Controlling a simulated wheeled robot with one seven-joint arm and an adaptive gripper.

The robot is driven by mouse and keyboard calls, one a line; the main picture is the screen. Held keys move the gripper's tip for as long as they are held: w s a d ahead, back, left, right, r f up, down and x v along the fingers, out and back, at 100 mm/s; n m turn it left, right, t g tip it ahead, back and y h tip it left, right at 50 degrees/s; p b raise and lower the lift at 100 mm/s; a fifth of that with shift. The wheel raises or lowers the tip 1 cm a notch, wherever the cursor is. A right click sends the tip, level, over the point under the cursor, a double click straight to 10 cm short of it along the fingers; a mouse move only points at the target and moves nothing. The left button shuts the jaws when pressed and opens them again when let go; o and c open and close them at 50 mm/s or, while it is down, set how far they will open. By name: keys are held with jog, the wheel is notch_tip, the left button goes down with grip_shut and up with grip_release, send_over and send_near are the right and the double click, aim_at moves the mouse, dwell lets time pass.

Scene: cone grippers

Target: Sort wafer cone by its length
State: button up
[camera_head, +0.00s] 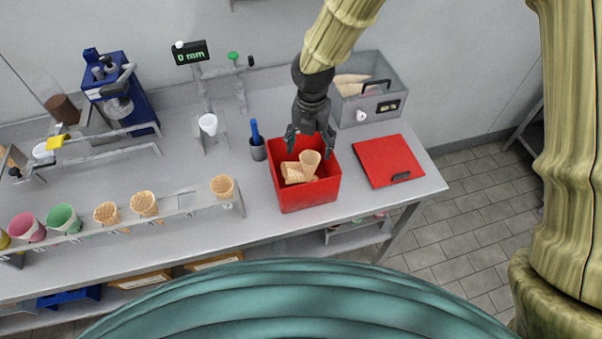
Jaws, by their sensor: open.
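My gripper (322,143) is open above the red bin (308,193), pointing down with its fingers spread. Inside the bin are wafer cones (310,160), at least one standing tilted with its mouth up and another lying beside it. I see no cone between the fingers. Other wafer cones sit in a rack (170,211) on the left: two side by side (144,204) and one at the right end (222,186). A length display (190,53) reads "0 mm". A white cone-shaped holder (208,124) stands below it.
A grey bin (392,118) with cone-like pieces stands behind on the right. A red lid (388,161) lies right of the red bin. Pink (27,227) and green (64,218) cups sit in the rack.

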notch_tip(320, 180, up, 11)
dwell(0.4)
jog(key=shift+f, duration=0.1)
dwell(0.3)
